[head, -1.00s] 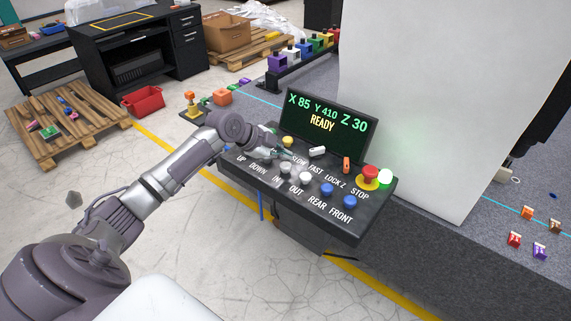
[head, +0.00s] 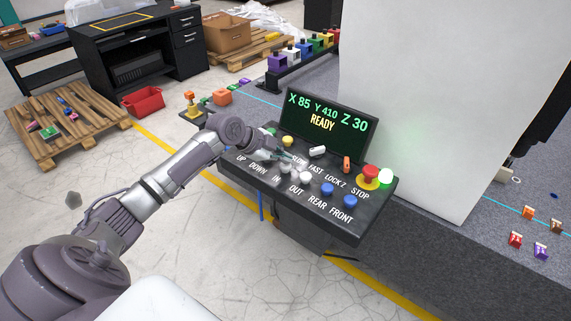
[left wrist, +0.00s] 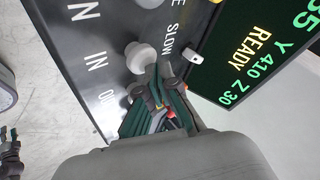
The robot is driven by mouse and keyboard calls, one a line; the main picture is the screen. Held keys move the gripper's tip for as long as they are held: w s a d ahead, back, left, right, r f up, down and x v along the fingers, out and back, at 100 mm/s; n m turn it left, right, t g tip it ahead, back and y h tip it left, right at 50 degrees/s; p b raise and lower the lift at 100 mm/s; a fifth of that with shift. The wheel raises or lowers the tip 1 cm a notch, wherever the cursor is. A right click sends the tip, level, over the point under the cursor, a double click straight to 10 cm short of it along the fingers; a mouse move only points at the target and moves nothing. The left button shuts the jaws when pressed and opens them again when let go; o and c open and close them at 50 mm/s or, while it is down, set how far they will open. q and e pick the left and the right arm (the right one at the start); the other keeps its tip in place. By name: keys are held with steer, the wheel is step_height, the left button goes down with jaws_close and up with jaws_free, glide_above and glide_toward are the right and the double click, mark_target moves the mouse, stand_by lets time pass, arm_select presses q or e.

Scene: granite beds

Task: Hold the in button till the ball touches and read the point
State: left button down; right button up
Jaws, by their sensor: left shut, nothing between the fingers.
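The dark control panel (head: 370,220) carries a screen (head: 325,125) reading "X 85 Y 410 Z 30 READY". The IN label (head: 278,178) and OUT label (head: 296,189) lie along its front. The white IN button (head: 285,169) is partly covered by my left gripper (head: 294,160); the white OUT button (head: 306,178) is beside it. In the left wrist view, my left gripper (left wrist: 155,78) is shut and empty, its tips close beside a pale button (left wrist: 138,56) level with the IN label (left wrist: 98,64). Contact is unclear. I see no ball or probe tip.
Other panel controls include blue REAR (head: 327,188) and FRONT (head: 350,201) buttons and a red STOP button (head: 370,173). A grey granite bed (head: 420,235) and a tall pale block (head: 420,100) lie behind. Small coloured blocks (head: 528,213) rest at the right.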

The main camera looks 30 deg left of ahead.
mark_target(283, 165)
arm_select(q)
steer(key=shift+f, duration=0.5)
stand_by(0.8)
steer(key=shift+r, duration=0.1)
stand_by(2.7)
steer(key=shift+r+p, duration=0.6)
steer(key=shift+r, duration=0.35)
steer(key=shift+r, duration=0.1)
step_height(283, 165, up, 5)
steer(key=p, duration=0.4)
